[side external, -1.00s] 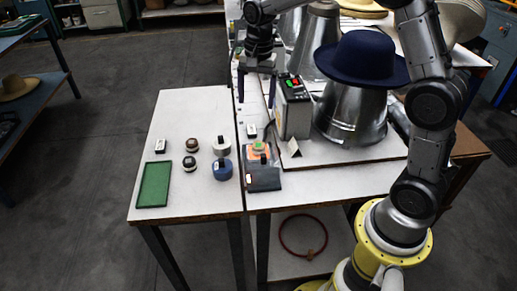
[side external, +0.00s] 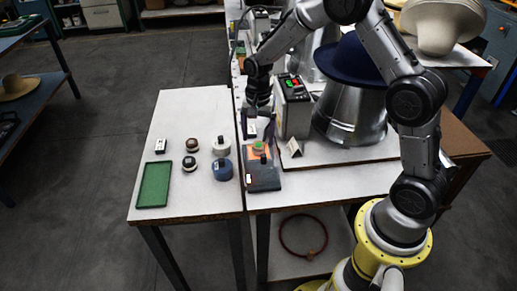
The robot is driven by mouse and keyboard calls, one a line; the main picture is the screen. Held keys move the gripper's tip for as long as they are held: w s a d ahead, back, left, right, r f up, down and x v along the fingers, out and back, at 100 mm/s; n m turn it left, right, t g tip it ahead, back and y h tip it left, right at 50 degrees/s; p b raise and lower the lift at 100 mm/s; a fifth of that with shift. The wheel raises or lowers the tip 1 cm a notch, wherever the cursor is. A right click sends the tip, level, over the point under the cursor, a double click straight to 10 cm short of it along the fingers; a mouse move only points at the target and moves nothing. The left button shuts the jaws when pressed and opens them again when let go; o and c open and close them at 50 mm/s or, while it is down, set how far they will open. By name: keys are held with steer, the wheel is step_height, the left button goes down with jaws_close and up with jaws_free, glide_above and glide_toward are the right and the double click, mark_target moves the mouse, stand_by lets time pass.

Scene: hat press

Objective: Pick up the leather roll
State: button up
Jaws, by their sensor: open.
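Several small round rolls stand on the white table (side external: 200,110). One has a brown top (side external: 192,145) and looks the most leather-like, but I cannot tell for sure which is the leather roll. A dark-and-white one (side external: 189,163) stands just in front of it. A grey-white one (side external: 221,146) and a blue one (side external: 222,170) stand to the right. My gripper (side external: 256,131) is open, pointing down low over the table's right part, right of all these rolls. A small white block (side external: 251,130) shows between its fingers; I see no grip on it.
A dark tray (side external: 263,183) with orange and green items lies in front of my gripper. A control box (side external: 293,105) and metal press cone (side external: 348,118) under a navy hat (side external: 350,65) stand to the right. A green tray (side external: 154,185) lies front left.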

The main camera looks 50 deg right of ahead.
mark_target(258, 145)
step_height(258, 145, down, 3)
steer(key=shift+f, duration=0.2)
jaws_close()
stand_by(0.4)
